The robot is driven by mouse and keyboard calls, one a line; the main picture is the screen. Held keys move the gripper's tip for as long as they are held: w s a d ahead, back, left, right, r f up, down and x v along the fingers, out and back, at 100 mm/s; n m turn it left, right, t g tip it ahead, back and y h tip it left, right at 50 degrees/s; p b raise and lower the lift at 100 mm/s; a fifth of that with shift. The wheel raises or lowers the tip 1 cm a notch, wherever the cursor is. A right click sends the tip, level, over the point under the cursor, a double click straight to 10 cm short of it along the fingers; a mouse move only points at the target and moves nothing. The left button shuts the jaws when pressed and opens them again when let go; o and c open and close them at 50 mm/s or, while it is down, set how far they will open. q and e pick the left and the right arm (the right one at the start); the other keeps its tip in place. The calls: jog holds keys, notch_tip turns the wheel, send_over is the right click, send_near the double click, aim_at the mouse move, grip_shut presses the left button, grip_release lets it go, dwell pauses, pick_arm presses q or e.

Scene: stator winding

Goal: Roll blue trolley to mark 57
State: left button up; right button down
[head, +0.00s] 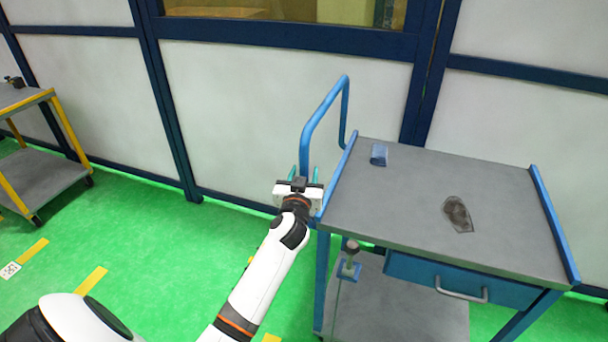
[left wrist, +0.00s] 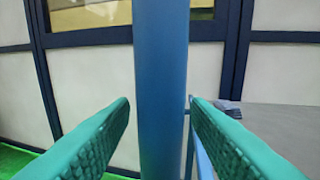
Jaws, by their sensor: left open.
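The blue trolley (head: 430,190) stands at the right in the head view, with a grey top, a drawer and a lower shelf. Its blue tube handle (head: 320,112) rises at its left end. My left gripper (head: 304,173) is at the lower part of this handle, with its green fingers apart. In the left wrist view the handle's upright post (left wrist: 162,90) stands between the two open fingers (left wrist: 160,125), with a gap on each side. My right gripper is not in view. No mark reading 57 can be made out.
A blue cloth-like item (head: 379,155) and a dark patch (head: 458,214) lie on the trolley top. A yellow-framed trolley (head: 48,178) stands at the far left. A white wall with blue framing (head: 270,110) is behind. Green floor (head: 160,240) with yellow strips and a code tag (head: 10,270) is open at the left.

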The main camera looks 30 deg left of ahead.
pick_arm(q)
grip_shut()
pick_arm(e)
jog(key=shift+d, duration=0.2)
